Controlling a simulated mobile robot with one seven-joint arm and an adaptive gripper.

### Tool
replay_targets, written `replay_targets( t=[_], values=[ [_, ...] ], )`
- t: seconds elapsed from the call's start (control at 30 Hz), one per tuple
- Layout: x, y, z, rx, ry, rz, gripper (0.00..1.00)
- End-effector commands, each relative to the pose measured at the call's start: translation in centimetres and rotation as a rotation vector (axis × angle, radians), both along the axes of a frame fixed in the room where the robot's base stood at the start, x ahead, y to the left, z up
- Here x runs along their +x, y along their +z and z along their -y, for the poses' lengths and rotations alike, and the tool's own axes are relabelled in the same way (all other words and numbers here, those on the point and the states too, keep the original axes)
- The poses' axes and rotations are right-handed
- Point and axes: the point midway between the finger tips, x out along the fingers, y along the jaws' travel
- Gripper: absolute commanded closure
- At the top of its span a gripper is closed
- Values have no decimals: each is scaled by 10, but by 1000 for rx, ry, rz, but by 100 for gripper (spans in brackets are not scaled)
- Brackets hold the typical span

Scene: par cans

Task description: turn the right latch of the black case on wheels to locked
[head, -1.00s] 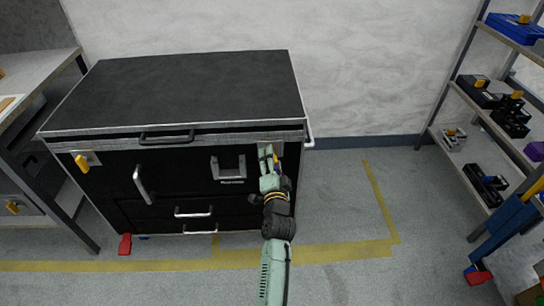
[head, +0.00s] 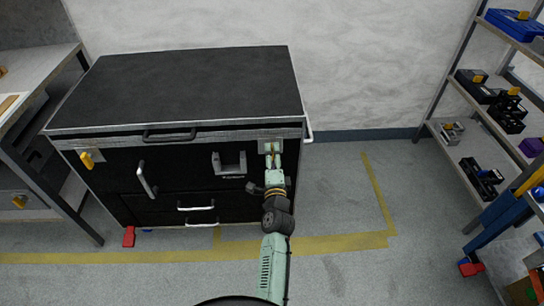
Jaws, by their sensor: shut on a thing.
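The black case on wheels (head: 190,90) stands against the wall with its lid down. Its left latch (head: 87,160) is a yellow handle on a pale plate at the front's upper left, hanging roughly downward. The right latch (head: 273,154) is on a matching plate at the upper right, mostly hidden by my gripper. My gripper (head: 272,153) reaches up to this plate, its two green fingers on either side of the latch and shut on it. Only a little yellow shows between them, so the latch's exact angle is hard to tell.
A grey bracket (head: 229,164) projects from the case front just left of my gripper. A bench (head: 38,75) stands close on the left. A shelf rack (head: 440,105) with boxes and tools is at the right. Floor between case and rack is clear.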

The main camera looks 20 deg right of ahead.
Motion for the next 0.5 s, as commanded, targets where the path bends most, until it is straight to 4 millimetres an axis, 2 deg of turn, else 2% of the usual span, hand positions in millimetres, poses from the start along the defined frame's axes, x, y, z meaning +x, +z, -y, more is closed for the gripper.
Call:
replay_targets(
  t=[0.33,0.37,0.5],
  values=[
    [1,2,0,5,0,6,75],
    [1,2,0,5,0,6,46],
    [1,2,0,4,0,4,36]
  ],
)
